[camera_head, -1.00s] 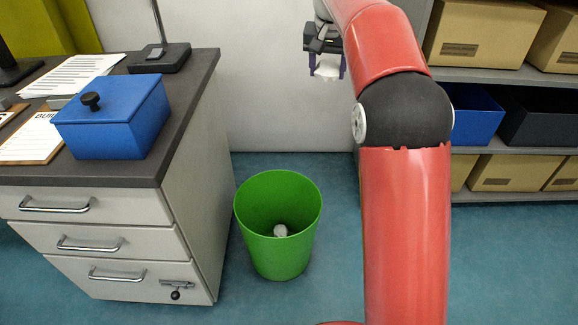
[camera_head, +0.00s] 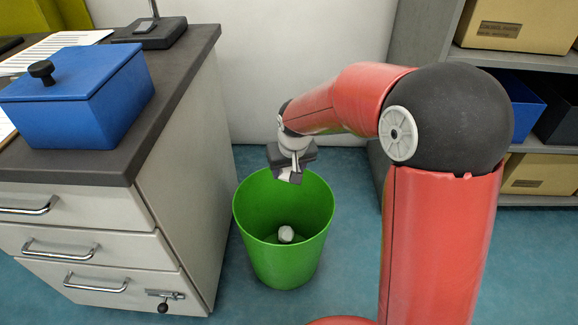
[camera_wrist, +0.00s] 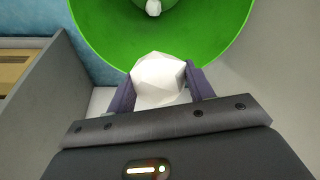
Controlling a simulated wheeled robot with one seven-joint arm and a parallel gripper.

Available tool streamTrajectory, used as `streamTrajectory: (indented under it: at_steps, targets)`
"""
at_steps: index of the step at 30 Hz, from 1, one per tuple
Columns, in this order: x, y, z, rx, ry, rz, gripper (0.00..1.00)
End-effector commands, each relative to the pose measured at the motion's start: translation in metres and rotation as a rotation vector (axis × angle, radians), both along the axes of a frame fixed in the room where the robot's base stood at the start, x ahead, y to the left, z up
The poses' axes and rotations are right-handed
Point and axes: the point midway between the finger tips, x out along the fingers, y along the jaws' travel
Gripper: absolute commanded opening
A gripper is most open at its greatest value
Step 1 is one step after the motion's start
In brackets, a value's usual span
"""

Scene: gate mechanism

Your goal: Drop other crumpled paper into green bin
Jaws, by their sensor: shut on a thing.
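The green bin (camera_head: 283,255) stands on the floor beside the desk. One white crumpled paper (camera_head: 286,234) lies at its bottom; it also shows at the top of the wrist view (camera_wrist: 153,8). My gripper (camera_head: 288,178) is above the bin, near its back rim. In the wrist view my gripper (camera_wrist: 160,88) is shut on another white crumpled paper (camera_wrist: 159,76), held between its two dark fingers. The green bin's inside (camera_wrist: 205,35) lies beyond the held paper there. In the head view the held paper is mostly hidden by my gripper.
The grey desk (camera_head: 180,190) with drawers stands left of the bin, with a blue lidded box (camera_head: 75,100) on top. A grey shelf (camera_head: 425,50) with cardboard boxes (camera_head: 515,25) is at the right. Blue floor (camera_head: 225,290) is clear around the bin.

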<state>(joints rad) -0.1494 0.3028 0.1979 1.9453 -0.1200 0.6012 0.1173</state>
Motion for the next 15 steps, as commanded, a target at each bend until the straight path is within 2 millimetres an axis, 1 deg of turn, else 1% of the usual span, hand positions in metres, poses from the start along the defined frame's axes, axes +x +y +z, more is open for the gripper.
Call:
streamTrajectory:
  at_steps: [1,9,12,15]
  targets:
    - [0.0,0.0,-0.01,0.0,0.001,0.0,0.31]
    - [0.0,0.0,-0.042,0.0,0.002,-0.002,0.31]
    - [0.0,0.0,-0.048,0.0,0.002,-0.002,0.31]
    - [0.0,0.0,-0.05,0.0,0.001,-0.002,0.31]
